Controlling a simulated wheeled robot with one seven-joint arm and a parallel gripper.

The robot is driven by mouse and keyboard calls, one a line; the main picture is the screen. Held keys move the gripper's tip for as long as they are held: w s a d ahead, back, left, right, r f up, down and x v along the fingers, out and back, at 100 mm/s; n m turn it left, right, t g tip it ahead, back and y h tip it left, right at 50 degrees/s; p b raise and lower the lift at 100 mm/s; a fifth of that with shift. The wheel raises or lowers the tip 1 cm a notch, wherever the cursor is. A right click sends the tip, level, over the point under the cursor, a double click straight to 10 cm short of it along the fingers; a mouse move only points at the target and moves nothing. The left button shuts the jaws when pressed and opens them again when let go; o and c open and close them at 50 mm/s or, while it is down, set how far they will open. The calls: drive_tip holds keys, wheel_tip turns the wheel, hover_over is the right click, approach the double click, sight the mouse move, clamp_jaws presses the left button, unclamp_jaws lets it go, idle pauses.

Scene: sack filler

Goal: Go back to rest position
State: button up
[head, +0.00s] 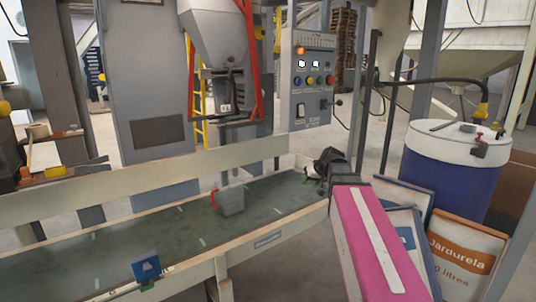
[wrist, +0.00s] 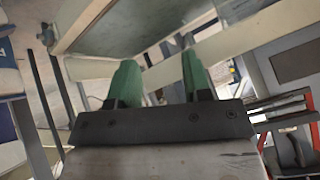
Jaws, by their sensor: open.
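My arm, with a pink link, reaches in from the lower right of the head view. My gripper (head: 312,172) is at its far end, above the right end of the green conveyor belt (head: 130,232). In the wrist view my gripper (wrist: 158,82) shows two green fingers standing apart, with nothing between them. A grey container with a red handle (head: 231,200) stands on the belt, left of my gripper and clear of it. The exact height of my fingertips over the belt is hard to tell.
A hopper spout with a red frame (head: 222,85) hangs behind the belt, beside a control panel (head: 310,80). A blue drum (head: 448,175) and printed sacks (head: 465,250) stand right of my arm. A blue block (head: 146,267) is at the belt's front edge.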

drive_tip(key=s+f+m+g+h, duration=0.1)
drive_tip(key=s+f+g+h, duration=0.1)
drive_tip(key=s+f, duration=0.8)
drive_tip(key=s+d+f+m+g+h, duration=0.1)
drive_tip(key=s+f+g, duration=0.3)
drive_tip(key=s+f, duration=0.6)
wheel_tip(320, 180, down, 6)
drive_tip(key=shift+s+d+r+h, duration=0.2)
drive_tip(key=shift+s+d+h, duration=0.1)
drive_tip(key=shift+h, duration=0.4)
idle(1.3)
